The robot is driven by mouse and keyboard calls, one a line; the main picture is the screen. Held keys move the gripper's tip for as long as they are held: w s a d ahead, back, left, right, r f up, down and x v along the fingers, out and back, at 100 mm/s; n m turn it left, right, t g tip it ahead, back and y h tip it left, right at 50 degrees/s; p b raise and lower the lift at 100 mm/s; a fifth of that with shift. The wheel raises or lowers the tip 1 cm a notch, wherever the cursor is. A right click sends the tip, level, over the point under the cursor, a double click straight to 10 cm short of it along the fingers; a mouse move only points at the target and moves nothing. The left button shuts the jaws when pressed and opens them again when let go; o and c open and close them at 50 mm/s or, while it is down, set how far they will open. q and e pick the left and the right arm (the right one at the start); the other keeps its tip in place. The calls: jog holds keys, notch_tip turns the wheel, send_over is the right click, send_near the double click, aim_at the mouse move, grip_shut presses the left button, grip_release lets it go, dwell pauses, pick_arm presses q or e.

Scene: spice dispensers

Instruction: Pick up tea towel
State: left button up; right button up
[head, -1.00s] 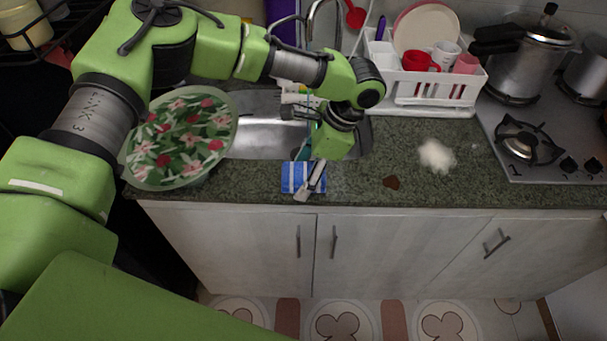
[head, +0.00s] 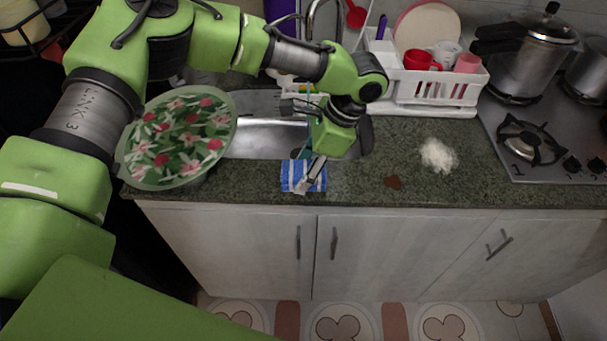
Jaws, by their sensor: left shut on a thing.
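The tea towel (head: 292,175) is blue with white stripes. It is at the front edge of the counter, just in front of the sink. My left gripper (head: 308,183) points down at the towel, its fingers over the towel's middle and right part. It is shut on the towel. The fingers hide part of the cloth, and I cannot tell whether the towel is lifted off the counter. My right gripper is not in view.
The sink (head: 262,140) lies behind the towel. A floral tray (head: 180,138) stands at left. A white dish rack (head: 432,88) with cups is behind.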

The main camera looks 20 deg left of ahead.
aim_at(298, 172)
pick_arm(q)
jog(key=r, duration=0.3)
jog(key=shift+s+d+r+b, duration=0.2)
jog(key=shift+s+r+b, duration=0.1)
jog(key=shift+r+b, duration=0.1)
jog(key=s+d+r+b, duration=0.1)
jog(key=s+d+r, duration=0.2)
jog(key=s+r, duration=0.6)
jog(key=s, duration=0.4)
jog(key=shift+d+b, duration=0.25)
jog(key=shift+b, duration=0.05)
jog(key=shift+w, duration=0.1)
